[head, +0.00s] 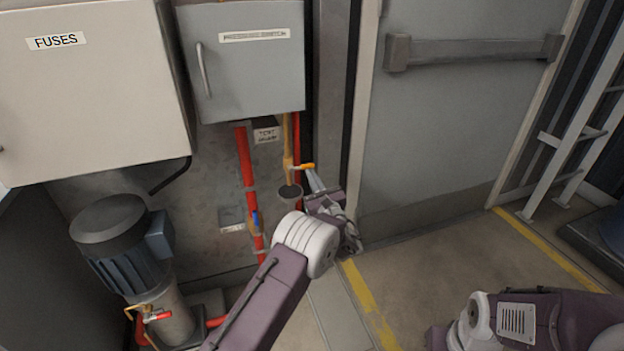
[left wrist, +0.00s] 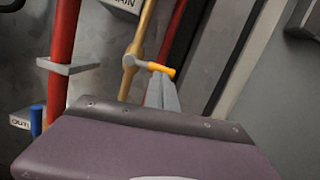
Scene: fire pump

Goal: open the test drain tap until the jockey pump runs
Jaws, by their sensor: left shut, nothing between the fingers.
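The test drain tap has a short orange lever (head: 303,166) on a vertical brass pipe (head: 287,140), below a label (head: 266,135) reading "TEST" on its upper line. The lever points right, across the pipe. In the left wrist view the lever (left wrist: 160,70) sticks out to the right from the brass pipe (left wrist: 138,55). My left gripper (head: 311,173) is shut and empty, its fingertips at the lever's outer part; I cannot tell if they touch it. In the left wrist view the fingertips (left wrist: 160,82) are just below the lever. My right gripper is not in view.
A dark funnel (head: 290,191) sits under the brass pipe. A red pipe (head: 246,160) with a blue handle (head: 255,219) stands left of it. A grey pressure cabinet (head: 250,75) hangs above. The pump (head: 125,250) stands lower left.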

